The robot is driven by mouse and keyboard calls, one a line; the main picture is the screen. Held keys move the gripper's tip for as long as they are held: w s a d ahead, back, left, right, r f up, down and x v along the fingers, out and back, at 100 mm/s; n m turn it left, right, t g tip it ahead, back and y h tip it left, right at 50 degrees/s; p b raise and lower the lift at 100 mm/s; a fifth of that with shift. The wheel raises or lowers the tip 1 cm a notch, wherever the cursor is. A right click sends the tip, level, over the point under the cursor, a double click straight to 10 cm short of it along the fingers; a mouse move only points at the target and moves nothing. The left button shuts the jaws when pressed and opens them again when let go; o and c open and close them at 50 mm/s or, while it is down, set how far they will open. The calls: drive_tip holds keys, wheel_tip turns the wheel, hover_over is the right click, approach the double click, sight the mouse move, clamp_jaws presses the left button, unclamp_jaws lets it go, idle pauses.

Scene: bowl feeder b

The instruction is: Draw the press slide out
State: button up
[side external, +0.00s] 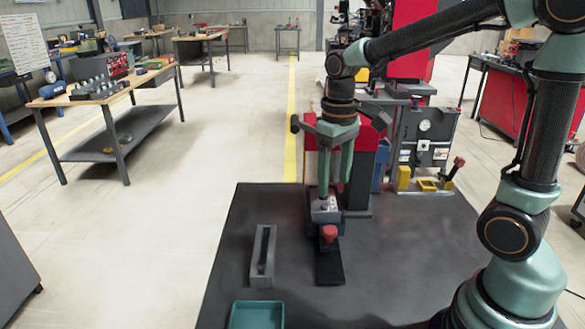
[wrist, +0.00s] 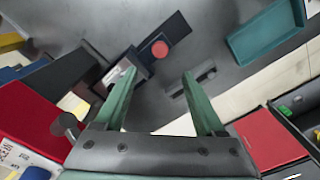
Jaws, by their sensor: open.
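The press slide shows by its red round knob (side external: 329,233), at the front of a small grey press block (side external: 325,208) on the dark mat. A flat black rail (side external: 329,265) runs from under the knob toward the viewer. In the wrist view the knob (wrist: 159,48) lies just beyond my fingertips, between their lines, with the black rail (wrist: 178,29) behind it. My gripper (side external: 335,192) is open and points down above the press block, behind the knob in the side view. In the wrist view my gripper (wrist: 159,73) has its fingers spread and nothing between them. The slide body is mostly hidden.
A grey slotted block (side external: 263,256) stands left of the rail, and a teal tray (side external: 256,315) lies at the mat's front edge. A dark column with a red housing (side external: 360,160) rises close behind my gripper. The mat (side external: 390,260) is clear on the right.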

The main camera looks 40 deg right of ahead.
sight(330, 229)
wheel_tip(330, 229, down, 12)
drive_tip(key=shift+f, duration=0.1)
idle(0.5)
clamp_jaws()
idle(1.3)
